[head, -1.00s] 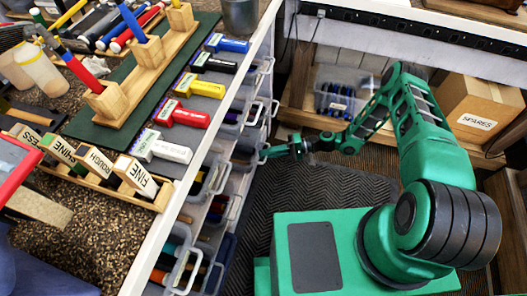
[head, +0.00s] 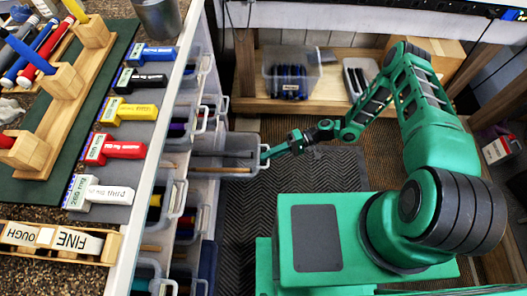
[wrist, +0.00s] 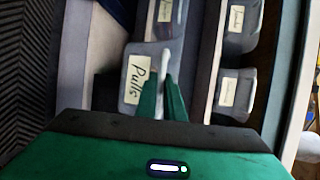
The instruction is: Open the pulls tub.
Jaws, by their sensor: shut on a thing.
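The pulls tub is a clear grey tub; in the wrist view its handwritten "Pulls" label (wrist: 138,80) faces me. In the head view the pulls tub (head: 222,142) sticks out to the right from the rack of tubs under the bench. My gripper (head: 266,154) is at its outer end. In the wrist view my gripper (wrist: 163,84) has its green fingers shut on the tub's pale handle, beside the label. How much of the tub is still inside the rack is hidden by the bench.
Other handled tubs (head: 180,215) fill the rack above, below and beside it. The dark ribbed mat (head: 260,200) is clear in front of the rack. A clear bin (head: 291,75) with dark things stands on a wooden shelf behind my arm.

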